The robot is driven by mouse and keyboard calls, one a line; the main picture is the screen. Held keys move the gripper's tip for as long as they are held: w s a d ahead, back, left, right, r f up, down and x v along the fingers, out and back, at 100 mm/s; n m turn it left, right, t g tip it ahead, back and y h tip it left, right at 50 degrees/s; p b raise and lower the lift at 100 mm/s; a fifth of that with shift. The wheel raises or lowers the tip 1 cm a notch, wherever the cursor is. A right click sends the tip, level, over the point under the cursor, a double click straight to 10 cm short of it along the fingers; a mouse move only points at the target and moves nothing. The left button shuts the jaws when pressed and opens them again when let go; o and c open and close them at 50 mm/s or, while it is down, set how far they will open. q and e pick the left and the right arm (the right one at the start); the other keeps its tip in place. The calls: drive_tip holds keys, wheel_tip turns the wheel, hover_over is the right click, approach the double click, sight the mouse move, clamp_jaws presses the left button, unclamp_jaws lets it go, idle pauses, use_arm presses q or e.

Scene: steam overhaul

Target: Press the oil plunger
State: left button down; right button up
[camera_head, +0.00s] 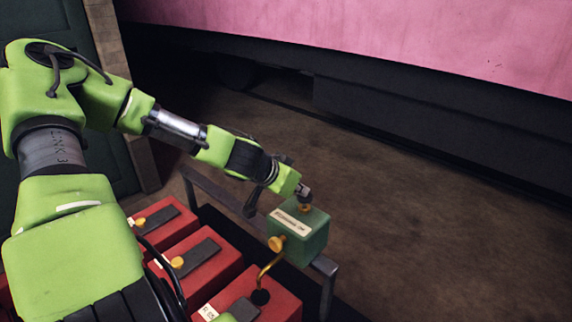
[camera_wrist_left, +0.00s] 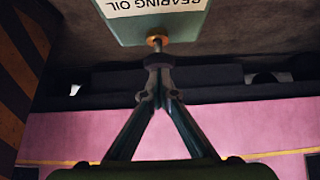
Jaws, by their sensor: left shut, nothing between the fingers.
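Nothing is between the fingers. My right gripper is not in view.
A brass knob (camera_head: 277,243) and a curved brass spout (camera_head: 268,265) are on the box's near side. Several red boxes with dark tops, such as this one (camera_head: 208,262), stand at the lower left. A pink-sided vehicle (camera_head: 400,30) is behind; the brown floor (camera_head: 430,220) at right is clear.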

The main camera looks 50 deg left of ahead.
use_arm(q)
wheel_tip(320, 180, up, 2)
drive_tip(key=shift+p, duration=0.55)
drive_tip(key=b+v, duration=0.1)
drive_tip(key=v, duration=0.8)
drive_tip(key=shift+s, duration=0.25)
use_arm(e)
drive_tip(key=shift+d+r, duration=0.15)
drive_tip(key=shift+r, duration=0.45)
use_arm(q)
drive_tip(key=shift+r, duration=0.1)
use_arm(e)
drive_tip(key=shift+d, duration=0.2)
